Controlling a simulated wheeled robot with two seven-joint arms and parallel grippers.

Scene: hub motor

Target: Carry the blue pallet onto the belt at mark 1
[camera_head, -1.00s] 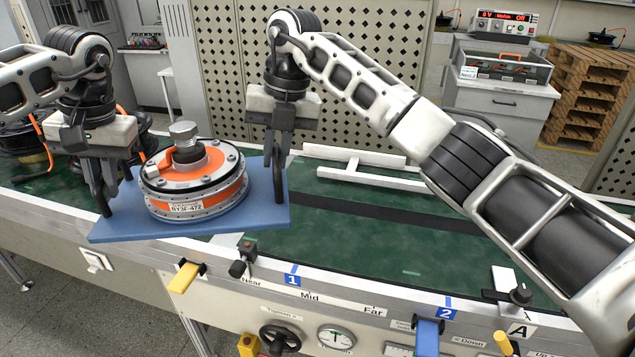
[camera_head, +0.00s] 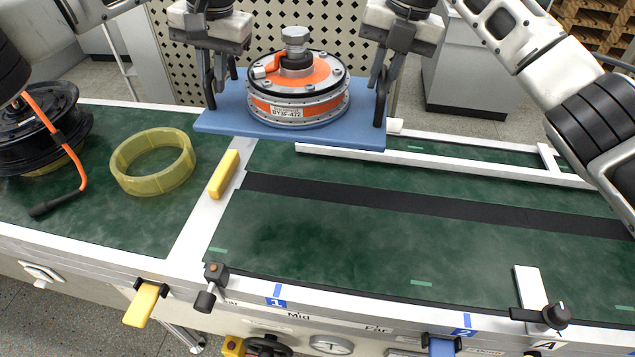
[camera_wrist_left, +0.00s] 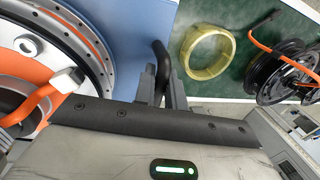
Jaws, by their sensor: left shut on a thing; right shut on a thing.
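The blue pallet (camera_head: 223,120) is held up at the back of the belt, with an orange and silver hub motor (camera_head: 298,95) sitting on it. The pallet also shows in the left wrist view (camera_wrist_left: 130,60). My left gripper (camera_head: 210,95) is shut on a dark handle at the pallet's left side. My right gripper (camera_head: 381,100) is shut on the handle at its right side. The green belt (camera_head: 320,240) lies below and in front of the pallet. The blue mark 1 (camera_head: 276,302) is on the belt's front rail.
A yellow ring (camera_head: 153,162) and a black hub with an orange cable (camera_head: 40,130) lie on the left. A yellow block (camera_head: 224,174) lies on the white divider. White rails (camera_head: 440,163) run along the back of the belt. The belt's front middle is clear.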

